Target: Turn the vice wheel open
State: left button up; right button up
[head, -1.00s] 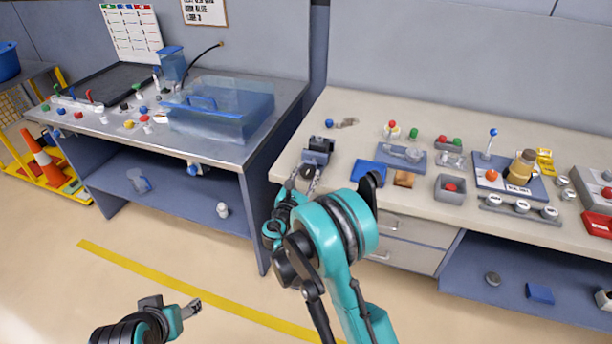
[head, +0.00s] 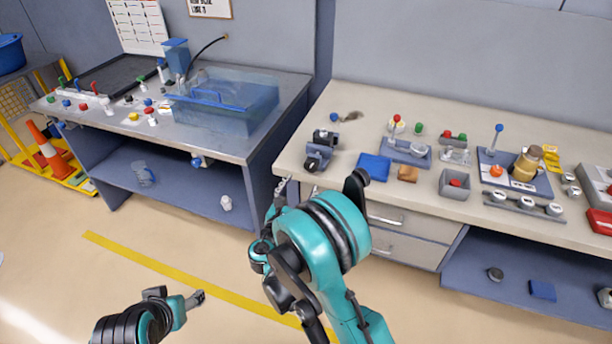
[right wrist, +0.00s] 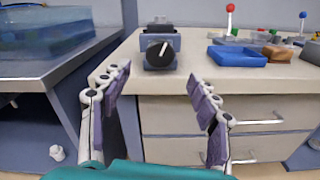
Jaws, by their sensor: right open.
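The small grey vice (head: 320,152) stands at the left front of the beige workbench. In the right wrist view the vice (right wrist: 158,32) is straight ahead, with its dark round wheel (right wrist: 160,54) facing me and a pale line on its face. My right gripper (head: 283,187) is just off the bench's front edge, left of and below the vice, partly hidden by my arm. In the right wrist view its fingers (right wrist: 157,90) are spread, empty and short of the wheel. My left gripper (head: 196,299) is low over the floor, far from the vice; its finger gap is unclear.
A blue tray (head: 375,166) and a brown block (head: 408,174) lie right of the vice. A grey box (head: 455,185) and lever panel (head: 513,178) stand further right. Drawers (head: 400,230) are below the bench top. The left metal bench (head: 250,150) carries a clear blue tank (head: 225,105).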

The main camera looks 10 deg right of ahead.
jog(key=v, duration=0.3)
dwell(0.5)
